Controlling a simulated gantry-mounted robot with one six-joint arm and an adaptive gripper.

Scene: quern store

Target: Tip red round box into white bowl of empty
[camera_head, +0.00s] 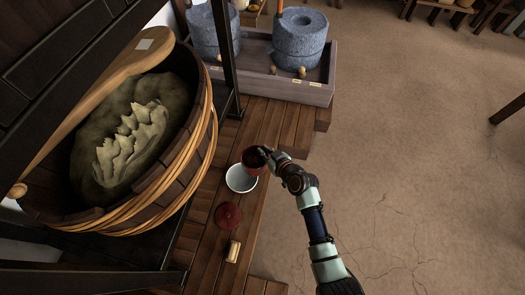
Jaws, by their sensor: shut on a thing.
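The red round box (250,162) is held by my gripper (259,156), just above and beside the far right rim of the white bowl (239,188). The box looks tilted; its contents cannot be made out. The white bowl stands on the wooden bench, and its visible inside looks pale and bare. My gripper is shut on the box and hides part of it. A dark red round piece (228,215), perhaps the lid, lies on the bench in front of the bowl.
A small wooden cylinder (233,251) stands near the front of the bench (207,205). A large wooden tub (190,150) is close on the left. Stone querns (300,40) sit in a grey tray (262,78) behind. Open floor lies to the right.

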